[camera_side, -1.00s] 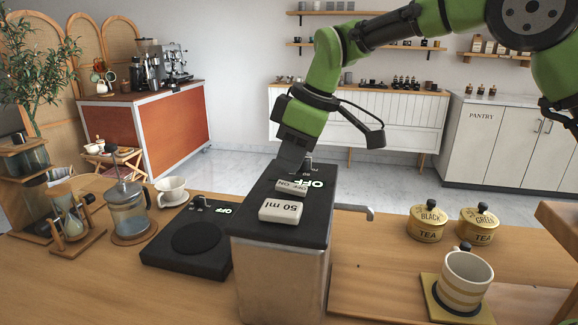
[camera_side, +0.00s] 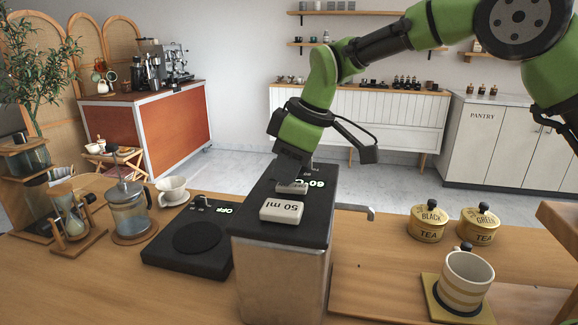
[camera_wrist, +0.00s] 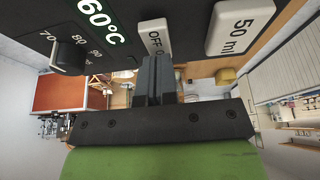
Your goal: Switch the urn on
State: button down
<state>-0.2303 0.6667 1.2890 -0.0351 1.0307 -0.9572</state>
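The urn (camera_side: 280,280) is a steel box with a black top and a spout on its right side. Its lit display reads 60°C in the wrist view (camera_wrist: 100,20); in the side view the display (camera_side: 318,184) is partly covered. The white OFF/ON switch (camera_wrist: 155,36) sits between the display and a white 50 ml button (camera_wrist: 240,27). The switch also shows in the side view (camera_side: 291,188). My gripper (camera_wrist: 155,62) is shut and empty, with its fingertips at the switch's edge; I cannot tell whether they touch it.
A temperature dial (camera_wrist: 68,57) is beside the display. A black scale (camera_side: 195,245) reading OFF stands left of the urn, near a French press (camera_side: 128,212). A striped mug (camera_side: 465,280) and two tea tins (camera_side: 428,222) stand to the right.

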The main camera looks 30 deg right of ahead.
jog(key=shift+s+d+f, duration=0.3)
jog(key=shift+s+d, duration=0.3)
jog(key=shift+s, duration=0.05)
jog(key=v, duration=1.4)
jog(key=shift+w+a+r, duration=0.3)
jog(key=shift+w+a, duration=0.05)
jog(key=shift+w, duration=0.05)
jog(key=shift+w+a+r, duration=0.3)
jog(key=shift+w+a, duration=0.1)
jog(key=shift+a, duration=0.1)
jog(key=x, duration=1.4)
jog(key=shift+s+d+f, duration=0.15)
jog(key=shift+s+d, duration=0.2)
